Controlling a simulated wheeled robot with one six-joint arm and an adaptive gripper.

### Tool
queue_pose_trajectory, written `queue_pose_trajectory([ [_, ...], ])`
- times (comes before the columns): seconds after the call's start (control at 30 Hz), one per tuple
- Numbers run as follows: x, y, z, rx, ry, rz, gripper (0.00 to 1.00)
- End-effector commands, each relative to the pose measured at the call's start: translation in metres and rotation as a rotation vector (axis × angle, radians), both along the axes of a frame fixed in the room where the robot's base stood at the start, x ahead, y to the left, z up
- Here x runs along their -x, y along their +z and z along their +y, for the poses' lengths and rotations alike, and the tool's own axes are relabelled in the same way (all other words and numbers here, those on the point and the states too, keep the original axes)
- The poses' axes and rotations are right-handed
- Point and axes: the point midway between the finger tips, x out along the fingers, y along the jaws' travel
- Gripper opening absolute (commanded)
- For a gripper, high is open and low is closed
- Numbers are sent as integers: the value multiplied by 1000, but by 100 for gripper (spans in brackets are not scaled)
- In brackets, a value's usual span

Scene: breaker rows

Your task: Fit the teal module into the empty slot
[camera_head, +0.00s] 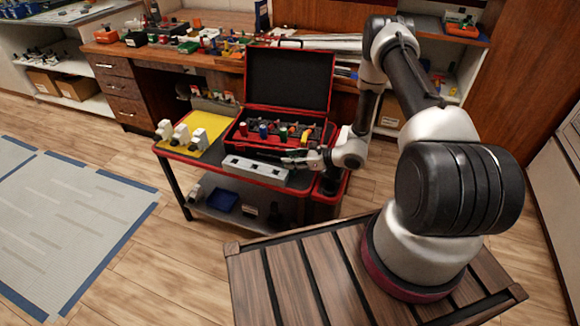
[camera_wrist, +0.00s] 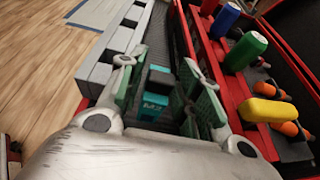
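The teal module (camera_wrist: 154,104) shows in the wrist view between my gripper's fingers. In the head view I cannot make it out beside the gripper. My gripper (camera_wrist: 163,62) is open, with one finger on each side of the module; gaps seem to show beside it, though contact is hard to judge. In the head view, my gripper (camera_head: 303,159) is low over the cart, between the grey rail and the tool case. The grey rail (camera_head: 255,170) has several dark openings along it. It also shows in the wrist view (camera_wrist: 108,47), left of the fingers. I cannot tell which opening is the empty slot.
The open red tool case (camera_head: 233,133) stands behind the gripper, with coloured handles inside; its red wall (camera_wrist: 213,62) runs close along the right finger. White breakers stand on a yellow mat (camera_head: 212,121) at the cart's left. A cluttered workbench (camera_head: 205,57) is behind.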

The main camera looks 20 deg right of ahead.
Motion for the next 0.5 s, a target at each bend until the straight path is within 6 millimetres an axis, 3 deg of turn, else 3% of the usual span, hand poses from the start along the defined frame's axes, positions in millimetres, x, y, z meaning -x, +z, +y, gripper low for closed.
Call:
queue_pose_trajectory([
  [0.2,-1,-1,1,-1,0,1,34],
  [0.4,-1,-1,1,0,0,0,0],
  [0.5,-1,-1,1,0,0,0,0],
])
